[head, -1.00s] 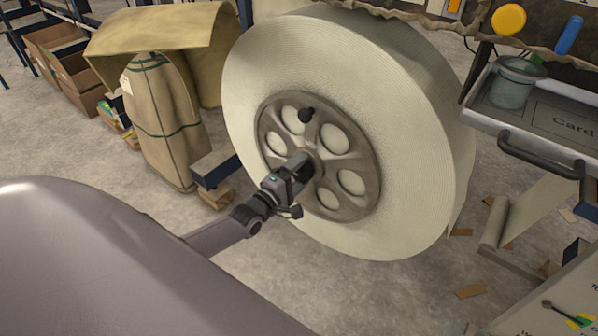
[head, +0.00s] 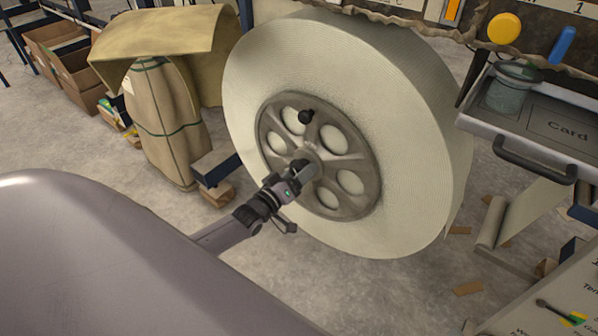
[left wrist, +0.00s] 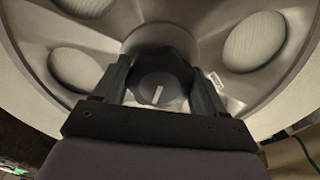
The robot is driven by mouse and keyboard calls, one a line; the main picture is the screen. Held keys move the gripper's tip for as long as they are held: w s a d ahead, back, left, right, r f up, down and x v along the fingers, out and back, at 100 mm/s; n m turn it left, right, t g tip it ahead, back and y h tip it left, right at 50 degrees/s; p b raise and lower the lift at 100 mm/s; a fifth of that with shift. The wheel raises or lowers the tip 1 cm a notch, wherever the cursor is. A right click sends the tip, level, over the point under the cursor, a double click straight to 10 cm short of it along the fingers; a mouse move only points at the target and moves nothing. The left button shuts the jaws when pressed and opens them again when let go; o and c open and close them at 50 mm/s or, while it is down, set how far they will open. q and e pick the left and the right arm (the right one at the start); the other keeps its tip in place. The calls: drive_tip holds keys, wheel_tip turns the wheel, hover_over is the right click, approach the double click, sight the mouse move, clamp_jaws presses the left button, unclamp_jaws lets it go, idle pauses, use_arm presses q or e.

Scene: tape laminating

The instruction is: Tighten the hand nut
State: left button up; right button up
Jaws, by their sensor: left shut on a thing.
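A large roll of pale tape (head: 400,150) stands upright, with a grey metal hub (head: 345,165) that has several round holes. A dark hand nut (left wrist: 158,88) with a light mark on its face sits at the hub's centre in the left wrist view. My left gripper (head: 302,170) reaches the hub centre from the front left, and its two fingers are shut on the hand nut from both sides. In the head view the gripper hides most of the nut. A small black knob (head: 306,117) sticks out of the hub above the gripper. My right gripper is not seen.
A grey tray (head: 530,125) with a glass jar (head: 512,88) stands at the right, close to the roll. A wrapped sack-like bundle (head: 165,120) and cardboard boxes (head: 65,65) stand at the left. Scraps lie on the concrete floor.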

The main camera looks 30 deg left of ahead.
use_arm(q)
drive_tip(key=m, duration=0.6)
drive_tip(key=shift+d+f+p, duration=0.1)
drive_tip(key=shift+f+p, duration=0.05)
drive_tip(key=shift+p, duration=0.15)
idle(0.4)
drive_tip(key=o, duration=0.9)
drive_tip(key=shift+o, duration=0.5)
drive_tip(key=shift+s, duration=0.1)
